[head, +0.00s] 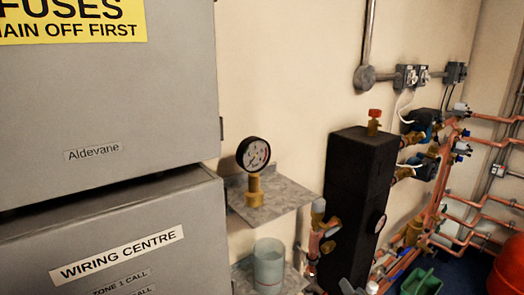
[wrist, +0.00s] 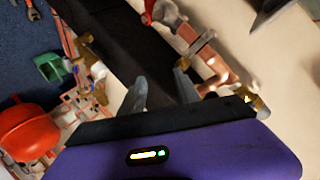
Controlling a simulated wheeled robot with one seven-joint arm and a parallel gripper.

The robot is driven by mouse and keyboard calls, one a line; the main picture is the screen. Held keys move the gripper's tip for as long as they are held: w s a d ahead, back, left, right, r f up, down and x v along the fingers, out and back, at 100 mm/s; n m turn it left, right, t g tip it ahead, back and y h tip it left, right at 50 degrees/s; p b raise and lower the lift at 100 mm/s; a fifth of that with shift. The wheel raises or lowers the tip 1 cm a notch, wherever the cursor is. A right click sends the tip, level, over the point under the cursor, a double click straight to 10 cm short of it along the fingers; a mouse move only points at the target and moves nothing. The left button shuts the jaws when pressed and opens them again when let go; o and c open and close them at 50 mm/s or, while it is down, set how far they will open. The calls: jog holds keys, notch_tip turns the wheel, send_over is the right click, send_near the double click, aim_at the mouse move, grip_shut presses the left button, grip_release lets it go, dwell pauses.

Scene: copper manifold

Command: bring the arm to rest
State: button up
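My gripper (wrist: 160,88) shows in the wrist view as a purple body with a lit status strip and two grey fingers. The fingers stand apart, with nothing seen between them but the dark block behind. In the head view, what look like the tips of my gripper (head: 358,288) just enter at the bottom edge, in front of the black insulated block (head: 350,190). The rest of my arm is out of view there.
A pressure gauge (head: 253,165) stands on a metal shelf (head: 288,192); a translucent cup (head: 268,265) is below. Grey cabinets (head: 110,105) fill the left. Copper pipes (head: 480,190), a red vessel (wrist: 28,130) and a green container (head: 421,283) lie beyond the block.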

jog(key=s+a+r+n, duration=0.1)
jog(key=s+r+n, duration=0.1)
jog(key=s, duration=1.4)
jog(key=s+a+r+n, duration=0.1)
jog(key=s+r+n, duration=0.1)
jog(key=s, duration=1.3)
jog(key=s+a+r+n, duration=0.1)
jog(key=s+a+n, duration=0.1)
jog(key=s, duration=1.4)
jog(key=shift+s+r+n+t, duration=0.3)
jog(key=shift+r+t, duration=0.1)
